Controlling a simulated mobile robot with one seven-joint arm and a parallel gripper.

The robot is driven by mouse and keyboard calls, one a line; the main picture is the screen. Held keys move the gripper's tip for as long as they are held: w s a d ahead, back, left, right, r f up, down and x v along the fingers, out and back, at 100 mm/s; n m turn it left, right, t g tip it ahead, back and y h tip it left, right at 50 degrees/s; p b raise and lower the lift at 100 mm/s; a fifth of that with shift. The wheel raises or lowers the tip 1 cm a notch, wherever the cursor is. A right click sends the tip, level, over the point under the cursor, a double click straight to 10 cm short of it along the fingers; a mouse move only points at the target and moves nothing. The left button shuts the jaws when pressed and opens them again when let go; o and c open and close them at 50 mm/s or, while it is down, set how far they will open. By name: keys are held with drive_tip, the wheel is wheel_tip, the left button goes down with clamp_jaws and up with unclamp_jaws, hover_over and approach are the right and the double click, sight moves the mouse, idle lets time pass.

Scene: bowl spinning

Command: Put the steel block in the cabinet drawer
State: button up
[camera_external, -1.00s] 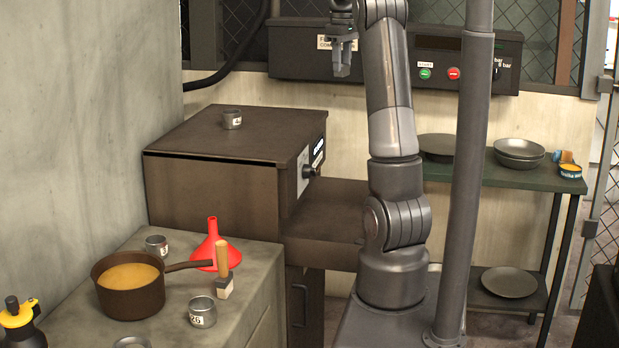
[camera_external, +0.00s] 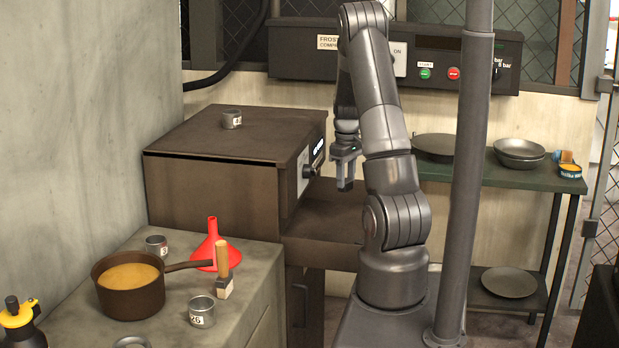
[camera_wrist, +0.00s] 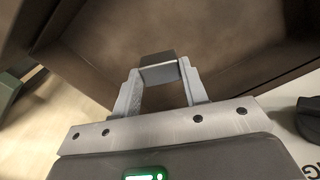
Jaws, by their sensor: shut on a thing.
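My gripper (camera_external: 346,184) points down beside the right face of the brown cabinet (camera_external: 215,195). In the wrist view its fingers (camera_wrist: 160,78) are shut on a small dark grey block, the steel block (camera_wrist: 158,66), at the fingertips. In the outside view the block is too small to tell from the fingers. A brown, box-like part that looks like the open drawer (camera_external: 330,225) juts right from the cabinet below the gripper. The wrist view shows its brown inner floor (camera_wrist: 225,55) and walls beyond the block. The block appears above that floor; contact cannot be told.
A knob (camera_wrist: 309,118) on the cabinet panel is close to the right of my gripper in the wrist view. The left bench holds a pot (camera_external: 130,301), a red funnel (camera_external: 211,250) and cups. A plate shelf (camera_external: 545,180) stands right.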

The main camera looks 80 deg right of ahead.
wheel_tip(320, 180, down, 11)
drive_tip(key=shift+f, duration=0.2)
idle(0.3)
drive_tip(key=shift+f, duration=0.1)
drive_tip(key=o, duration=1.1)
drive_tip(key=shift+o, duration=0.2)
wheel_tip(320, 180, up, 12)
drive_tip(key=shift+r, duration=0.1)
